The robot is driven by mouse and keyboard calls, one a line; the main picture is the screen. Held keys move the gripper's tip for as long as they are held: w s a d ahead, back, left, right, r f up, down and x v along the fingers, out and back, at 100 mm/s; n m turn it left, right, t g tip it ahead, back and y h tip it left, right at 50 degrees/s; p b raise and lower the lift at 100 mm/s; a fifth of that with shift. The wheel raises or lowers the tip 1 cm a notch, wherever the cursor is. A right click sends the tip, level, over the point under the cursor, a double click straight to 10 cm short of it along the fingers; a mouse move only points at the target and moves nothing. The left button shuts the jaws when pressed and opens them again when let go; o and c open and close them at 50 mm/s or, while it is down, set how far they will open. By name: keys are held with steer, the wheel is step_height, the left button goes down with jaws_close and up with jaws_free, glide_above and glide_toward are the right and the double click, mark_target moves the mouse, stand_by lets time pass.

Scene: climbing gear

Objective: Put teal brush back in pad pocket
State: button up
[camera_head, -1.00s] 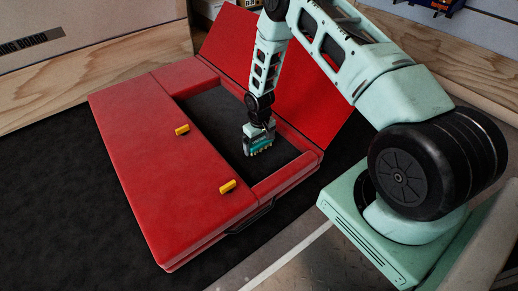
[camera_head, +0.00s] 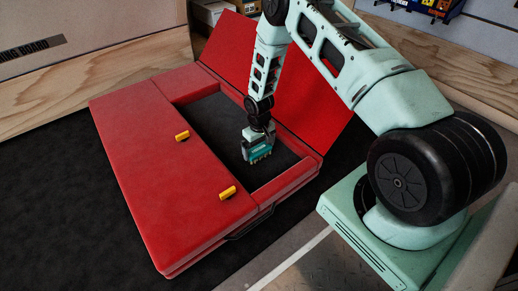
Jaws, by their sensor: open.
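The red pad (camera_head: 150,160) lies on the dark floor mat, with a dark rectangular pocket (camera_head: 215,125) open in its right part. Its red flap (camera_head: 310,105) is raised at the back right. The teal brush (camera_head: 258,154) is at the pocket, with pale yellowish bristles at its lower edge. My gripper (camera_head: 256,143) is open and points down right over the brush, hiding its upper part. I cannot tell whether the fingers touch the brush or whether it rests on the pocket floor.
Two yellow tabs (camera_head: 182,136) (camera_head: 227,193) sit on the pad left of the pocket. A dark handle (camera_head: 250,222) is on the pad's front edge. A wooden board (camera_head: 90,75) runs behind. Cardboard boxes (camera_head: 212,12) stand at the back. The dark mat (camera_head: 50,200) is clear at left.

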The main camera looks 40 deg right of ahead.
mark_target(259, 149)
step_height(259, 149, up, 10)
steer(key=p, duration=0.5)
steer(key=s+a+r+n+y, duration=0.1)
steer(key=s+a+r+n, duration=0.15)
steer(key=a+r, duration=0.7)
steer(key=s+a+r+n, duration=0.1)
steer(key=s+a+r, duration=0.3)
steer(key=a+r, duration=0.6)
steer(key=s+a+r+n, duration=0.1)
steer(key=s+r, duration=0.3)
steer(key=s, duration=0.4)
steer(key=s+a+r+n, duration=0.1)
steer(key=s+a+r, duration=0.2)
steer(key=s+r, duration=0.2)
steer(key=s+a+r+n, duration=0.1)
steer(key=s+r, duration=0.3)
steer(key=s, duration=0.7)
steer(key=shift+s+a+r+n, duration=0.15)
steer(key=shift+a+r+n, duration=0.2)
steer(key=shift+a, duration=0.45)
step_height(259, 149, up, 47)
steer(key=p, duration=4.7)
steer(key=shift+r, duration=0.15)
